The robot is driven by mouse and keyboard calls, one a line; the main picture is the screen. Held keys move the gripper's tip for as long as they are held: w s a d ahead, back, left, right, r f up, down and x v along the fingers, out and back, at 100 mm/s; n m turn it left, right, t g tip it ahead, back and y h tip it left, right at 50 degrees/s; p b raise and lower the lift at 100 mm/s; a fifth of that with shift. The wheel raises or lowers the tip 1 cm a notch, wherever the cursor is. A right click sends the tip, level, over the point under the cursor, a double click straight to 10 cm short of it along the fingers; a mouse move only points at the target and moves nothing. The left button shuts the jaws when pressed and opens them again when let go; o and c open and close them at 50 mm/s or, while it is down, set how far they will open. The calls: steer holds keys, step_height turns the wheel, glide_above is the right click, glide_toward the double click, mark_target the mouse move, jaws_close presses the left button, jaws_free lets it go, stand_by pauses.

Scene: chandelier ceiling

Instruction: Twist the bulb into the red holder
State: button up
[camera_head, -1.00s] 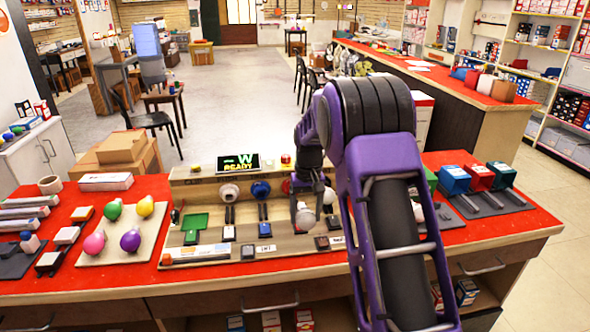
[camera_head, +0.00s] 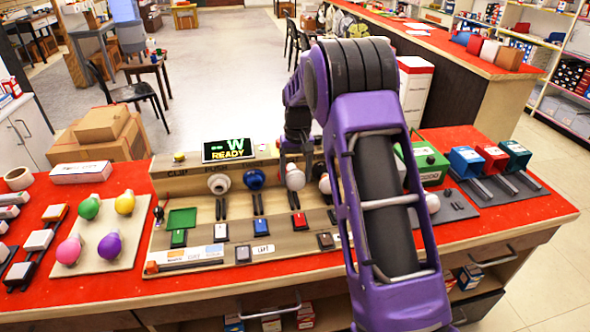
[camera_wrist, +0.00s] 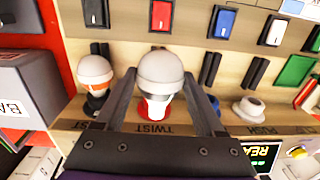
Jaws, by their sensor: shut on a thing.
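A white round bulb (camera_wrist: 160,68) is between the two fingers of my gripper (camera_wrist: 162,98) in the wrist view. My gripper is shut on it. The red holder (camera_wrist: 152,112) lies right behind the bulb's base, above a TWIST label. The bulb lines up with the holder, but I cannot tell whether its base is seated. In the head view the bulb (camera_head: 295,178) shows below my gripper (camera_head: 294,158) at the panel's back board, and the red holder is mostly hidden.
A blue holder (camera_head: 254,180) and a white holder (camera_head: 220,184) are left of the bulb. Another white bulb (camera_wrist: 95,68) sits in a dark holder close beside my gripper. Switches and black slots line the panel. A READY screen (camera_head: 228,150) stands behind. Coloured bulbs lie far left.

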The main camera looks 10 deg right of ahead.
steer(key=shift+f+b, duration=1.45)
steer(key=shift+f, duration=1.75)
steer(key=shift+w, duration=0.25)
steer(key=shift+w+p, duration=0.4)
steer(key=shift+w, duration=0.35)
steer(key=shift+w, duration=0.7)
steer(key=shift+f, duration=0.1)
steer(key=shift+d+y, duration=0.2)
steer(key=shift+y, duration=0.6)
steer(key=shift+a, duration=0.1)
